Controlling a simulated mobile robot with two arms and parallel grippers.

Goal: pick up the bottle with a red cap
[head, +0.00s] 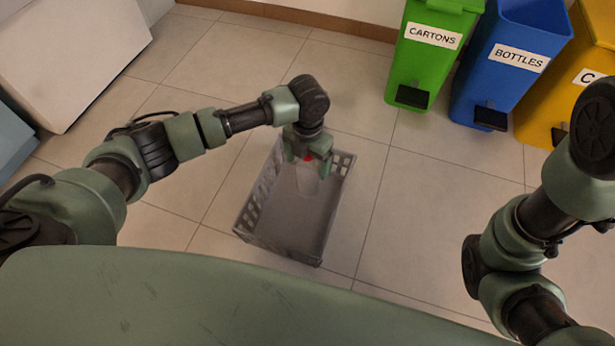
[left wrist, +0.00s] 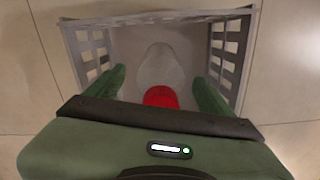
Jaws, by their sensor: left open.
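The bottle (left wrist: 160,68) is whitish and translucent with a red cap (left wrist: 161,97). It is inside the grey crate (head: 245,232), toward the crate's far end in the head view. My left gripper (head: 308,157) is open over that end of the crate. In the left wrist view its two green fingers stand apart, one on each side of the red cap, with gaps between. The red cap also shows in the head view (head: 309,157), between the fingers. My right gripper is not in view.
A green bin (head: 425,62) marked CARTONS, a blue bin (head: 505,70) marked BOTTLES and a yellow bin (head: 565,88) stand at the upper right. A white box-like object (head: 70,50) is at the upper left. The tiled floor around the crate is clear.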

